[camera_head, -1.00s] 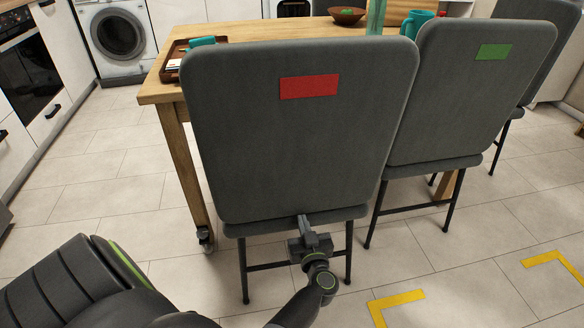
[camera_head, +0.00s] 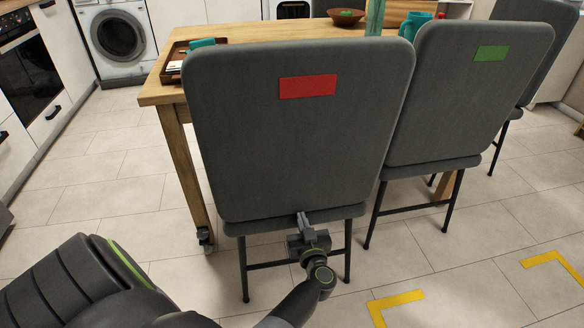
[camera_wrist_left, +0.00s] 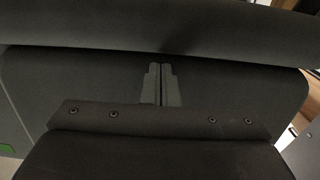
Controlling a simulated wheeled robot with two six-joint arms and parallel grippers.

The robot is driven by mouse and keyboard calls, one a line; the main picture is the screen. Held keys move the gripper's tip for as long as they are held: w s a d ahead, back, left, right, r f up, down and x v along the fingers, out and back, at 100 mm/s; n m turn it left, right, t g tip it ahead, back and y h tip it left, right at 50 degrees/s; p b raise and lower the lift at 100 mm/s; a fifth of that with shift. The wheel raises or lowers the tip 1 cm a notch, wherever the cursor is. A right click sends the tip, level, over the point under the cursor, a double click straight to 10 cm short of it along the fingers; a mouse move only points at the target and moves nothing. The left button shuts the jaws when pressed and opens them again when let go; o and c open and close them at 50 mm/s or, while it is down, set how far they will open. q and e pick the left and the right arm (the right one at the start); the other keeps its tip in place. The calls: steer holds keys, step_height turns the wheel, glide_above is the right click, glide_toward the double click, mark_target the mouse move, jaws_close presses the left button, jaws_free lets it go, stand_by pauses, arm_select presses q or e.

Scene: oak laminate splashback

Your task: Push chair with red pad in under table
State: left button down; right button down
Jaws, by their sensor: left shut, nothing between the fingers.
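The chair with the red pad (camera_head: 308,87) has a dark grey backrest (camera_head: 290,150) and thin black legs. It stands at the near left side of the wooden table (camera_head: 250,29), its back toward me. My left gripper (camera_head: 303,219) is shut and empty at the lower edge of that backrest, low and right of its middle. In the left wrist view its closed fingers (camera_wrist_left: 160,85) lie close against dark chair surfaces; I cannot tell whether they touch. The chair's seat front is hidden behind the backrest. My right gripper does not show.
A chair with a green pad (camera_head: 491,53) stands close on the right, with another grey chair beyond it. Yellow corner marks (camera_head: 400,298) lie on the floor at right. A tray (camera_head: 178,60), bowl (camera_head: 346,17) and teal mug (camera_head: 414,24) stand on the table. Floor at left is clear.

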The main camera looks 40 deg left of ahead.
mark_target(298, 209)
arm_select(q)
steer(key=shift+r+x, duration=0.1)
steer(key=shift+x, duration=1.6)
steer(key=shift+r+x, duration=0.15)
steer(key=shift+x, duration=1.5)
steer(key=shift+b+x, duration=0.3)
steer(key=shift+x, duration=3)
steer(key=shift+s+d+p, duration=0.35)
steer(key=shift+p, duration=0.15)
steer(key=p+v, duration=0.4)
steer(key=v, duration=0.3)
steer(key=shift+s+d+f, duration=0.15)
steer(key=shift+s+d, duration=0.1)
steer(key=shift+d, duration=0.1)
steer(key=shift+s+d+p, duration=0.35)
steer(key=shift+s+d, duration=0.15)
steer(key=shift+d, duration=0.05)
steer(key=shift+f, duration=0.1)
